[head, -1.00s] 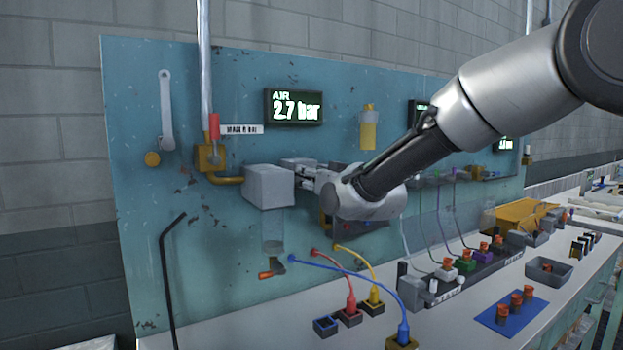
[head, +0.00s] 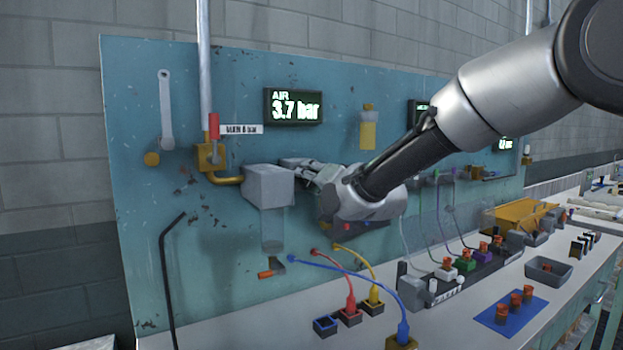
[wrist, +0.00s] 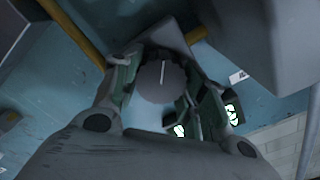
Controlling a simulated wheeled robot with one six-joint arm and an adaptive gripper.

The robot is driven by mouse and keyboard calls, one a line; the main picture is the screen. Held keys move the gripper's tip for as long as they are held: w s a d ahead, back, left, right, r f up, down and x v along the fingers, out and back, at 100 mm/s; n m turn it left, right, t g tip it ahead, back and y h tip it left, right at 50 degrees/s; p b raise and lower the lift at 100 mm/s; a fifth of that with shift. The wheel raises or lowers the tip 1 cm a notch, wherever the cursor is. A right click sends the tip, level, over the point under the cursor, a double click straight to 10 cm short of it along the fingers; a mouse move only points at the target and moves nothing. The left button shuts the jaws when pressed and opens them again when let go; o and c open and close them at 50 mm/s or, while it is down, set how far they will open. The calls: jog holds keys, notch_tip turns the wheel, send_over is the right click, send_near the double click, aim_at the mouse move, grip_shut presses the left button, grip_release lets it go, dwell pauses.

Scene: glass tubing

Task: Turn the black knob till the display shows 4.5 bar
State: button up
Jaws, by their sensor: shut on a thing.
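The AIR display (head: 293,107) on the blue panel reads 3.7 bar in the head view. My gripper (head: 300,172) is at the grey box (head: 268,187) of the regulator, reaching in from the right. In the wrist view the dark round knob (wrist: 160,80) with a white pointer line sits between the two fingers of my gripper (wrist: 158,85). The fingers are shut on the knob from both sides. In the head view the knob is hidden behind the gripper and the box.
A red-handled valve (head: 213,128) and yellow pipe (head: 226,178) are left of the box. A yellow cylinder (head: 368,130) hangs right of the display. Coloured cables (head: 347,272) and a blue mat (head: 508,311) with orange-topped parts are on the bench below.

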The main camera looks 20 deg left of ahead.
jog(key=shift+f+m, duration=0.1)
jog(key=shift+m, duration=1.2)
jog(key=o, duration=1)
jog(key=shift+d, duration=0.1)
jog(key=v, duration=1.1)
jog(key=shift+s+d, duration=0.3)
